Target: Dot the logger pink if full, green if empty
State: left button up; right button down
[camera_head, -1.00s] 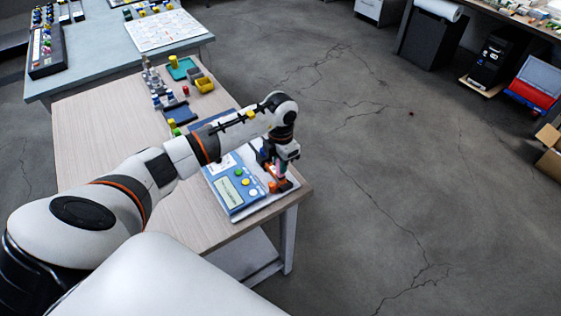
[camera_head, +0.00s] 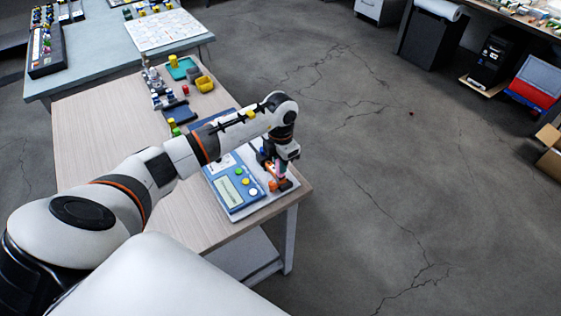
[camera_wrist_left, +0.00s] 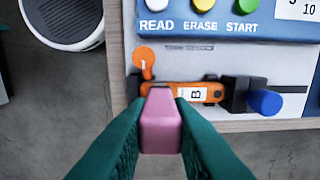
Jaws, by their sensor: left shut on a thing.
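My left gripper (camera_head: 279,172) is shut on a pink block-like piece (camera_wrist_left: 160,125), likely the pink marker, between the green finger pads. It points down over the right end of the station. Just past the pink tip in the left wrist view lies an orange logger (camera_wrist_left: 205,93) with a white label reading B. An orange round piece (camera_wrist_left: 144,56) sits beside its left end and a blue cylinder (camera_wrist_left: 264,102) at its right. I cannot tell whether the pink tip touches the logger. My right gripper is not in view.
The blue panel (camera_head: 229,191) has READ, ERASE and START buttons; its small screen text is unreadable. Yellow (camera_head: 204,83) and teal (camera_head: 182,69) containers stand farther back on the wooden table (camera_head: 95,130). The table's right edge is close to the gripper.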

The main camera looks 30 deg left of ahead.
pick_arm(q)
jog(key=shift+r+p, duration=2.7)
jog(key=shift+r, duration=1.25)
